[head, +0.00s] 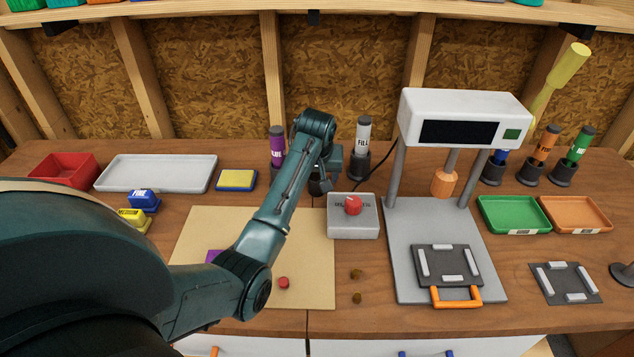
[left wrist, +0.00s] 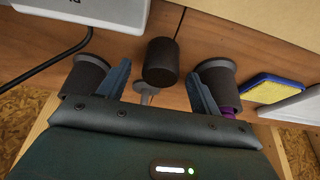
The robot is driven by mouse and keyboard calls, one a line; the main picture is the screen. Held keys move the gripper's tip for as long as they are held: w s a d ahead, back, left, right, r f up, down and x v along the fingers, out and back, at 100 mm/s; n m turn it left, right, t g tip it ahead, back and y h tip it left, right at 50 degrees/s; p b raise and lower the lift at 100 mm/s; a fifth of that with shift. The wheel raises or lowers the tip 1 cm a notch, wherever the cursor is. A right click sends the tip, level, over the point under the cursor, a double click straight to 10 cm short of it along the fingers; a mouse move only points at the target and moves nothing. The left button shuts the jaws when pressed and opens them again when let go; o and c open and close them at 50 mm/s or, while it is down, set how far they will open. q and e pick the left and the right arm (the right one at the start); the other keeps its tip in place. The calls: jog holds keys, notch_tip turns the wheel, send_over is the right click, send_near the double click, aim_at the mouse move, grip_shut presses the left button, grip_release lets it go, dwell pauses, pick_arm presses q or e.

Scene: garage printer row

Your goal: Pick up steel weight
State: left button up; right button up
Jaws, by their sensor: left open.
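A dark cylinder (left wrist: 161,62), which looks like the steel weight, stands on the bench between two marker holders. In the left wrist view it lies between the fingers of my left gripper (left wrist: 157,70), which is open, with gaps on both sides. A small silver knob-like part (left wrist: 145,90) shows beside the cylinder; I cannot tell whether it belongs to it. In the head view my left gripper (head: 328,182) points down at the back of the bench, partly hiding the cylinder (head: 317,187). My right gripper is not in view.
A purple marker in its holder (head: 276,150) and a FILL marker (head: 362,145) stand close on either side of the gripper. A grey box with a red button (head: 353,205) is in front. A press (head: 460,118) stands right; a tan mat (head: 200,230) lies left.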

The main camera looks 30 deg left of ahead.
pick_arm(q)
jog(key=shift+w+a+f, duration=0.15)
jog(key=shift+w+f, duration=0.05)
jog(key=shift+f, duration=0.45)
jog(key=shift+c, duration=0.4)
jog(key=c, duration=1.2)
jog(key=shift+r, duration=0.1)
jog(key=shift+c, duration=0.4)
